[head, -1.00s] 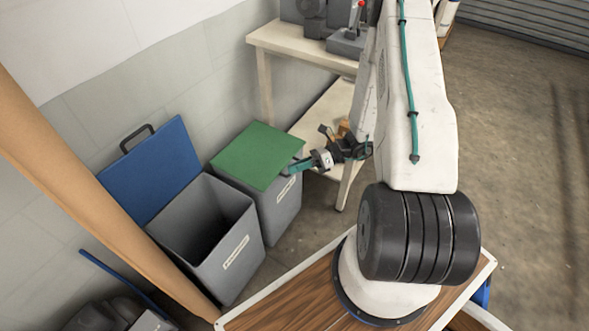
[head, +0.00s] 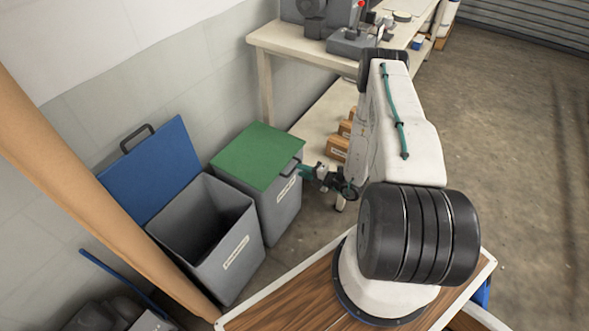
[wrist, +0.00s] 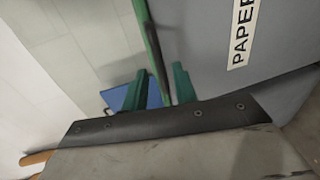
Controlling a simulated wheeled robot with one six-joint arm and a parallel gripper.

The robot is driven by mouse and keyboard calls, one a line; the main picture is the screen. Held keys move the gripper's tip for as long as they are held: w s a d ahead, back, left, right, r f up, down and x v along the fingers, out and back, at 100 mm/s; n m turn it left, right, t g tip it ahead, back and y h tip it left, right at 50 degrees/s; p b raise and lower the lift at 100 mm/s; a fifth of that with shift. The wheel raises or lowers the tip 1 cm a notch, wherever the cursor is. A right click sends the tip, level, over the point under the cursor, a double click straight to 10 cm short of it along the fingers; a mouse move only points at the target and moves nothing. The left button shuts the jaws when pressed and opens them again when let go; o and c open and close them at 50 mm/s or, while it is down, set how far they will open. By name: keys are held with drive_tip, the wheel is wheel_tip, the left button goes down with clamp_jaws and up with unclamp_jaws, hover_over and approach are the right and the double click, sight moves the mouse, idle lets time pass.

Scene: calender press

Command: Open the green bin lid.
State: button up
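The green bin lid (head: 258,156) lies flat and shut on its grey bin (head: 279,212). Its dark handle (head: 291,166) stands at the lid's front right edge. My gripper (head: 303,172) is close beside the handle, at about lid height. In the wrist view my two green fingertips (wrist: 158,88) are apart, with a gap between them. The lid's green edge (wrist: 150,40) runs down towards that gap, and a dark strip, probably the handle, shows there. I cannot tell whether a finger touches it.
An open grey bin (head: 215,240) stands to the left, its blue lid (head: 155,170) leaning back at the wall. A workbench (head: 300,50) with a machine stands behind, with boxes (head: 338,147) on its lower shelf. A brown post (head: 90,190) crosses the left side.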

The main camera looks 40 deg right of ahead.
sight(295, 169)
drive_tip(key=shift+x, duration=2.25)
clamp_jaws()
drive_tip(key=shift+r, duration=0.1)
